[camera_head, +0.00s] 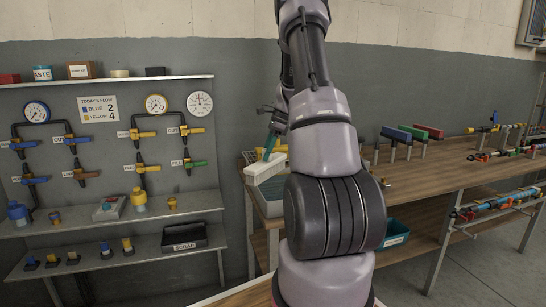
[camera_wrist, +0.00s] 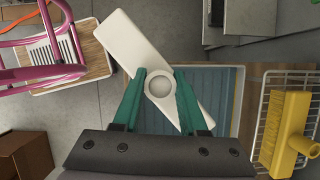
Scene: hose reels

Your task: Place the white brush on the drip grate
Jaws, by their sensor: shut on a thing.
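My gripper (camera_head: 272,142) is shut on the white brush (camera_head: 265,168) and holds it in the air. In the wrist view my gripper (camera_wrist: 160,84) has its teal fingers on either side of the brush's round knob. The white brush (camera_wrist: 128,38) lies slantwise across that view, its long block reaching to the upper left. Behind it is a blue ribbed surface in a pale tray, which looks like the drip grate (camera_wrist: 216,92). The brush hides part of it. In the head view the grey tray (camera_head: 268,207) shows just below the brush, at the bench's left end.
A grey shelf wall with gauges and valves (camera_head: 110,130) stands at left. A pink frame (camera_wrist: 62,45) lies upper left.

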